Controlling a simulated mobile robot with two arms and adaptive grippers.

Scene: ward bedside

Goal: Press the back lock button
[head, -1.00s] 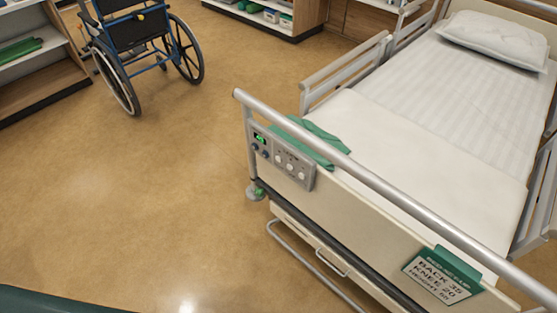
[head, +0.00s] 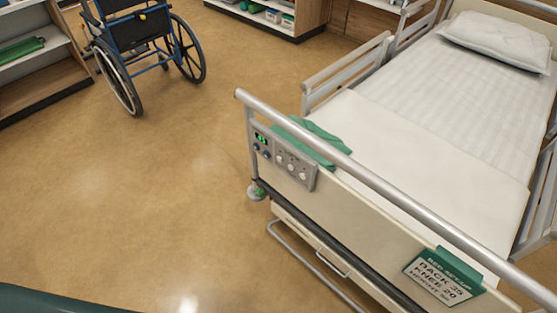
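The bed's control panel (head: 296,168) is a grey plate on the outer face of the footboard, at its left end. It carries several pale round knobs or buttons. A smaller dark unit with a lit green display (head: 261,138) and small dark buttons sits at its left. I cannot tell which button is the back lock, as the labels are too small. A green-topped card (head: 442,277) hangs on the footboard at the lower right and reads BACK 35, KNEE 20 and a height line that is hard to read. Neither gripper is in view.
The bed (head: 440,130) fills the right side, with a metal rail (head: 380,177) above the footboard and a green cloth (head: 318,142) behind the panel. A wheelchair (head: 150,50) stands at the upper left. Shelves line the back and left. The floor (head: 150,190) left of the bed is clear.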

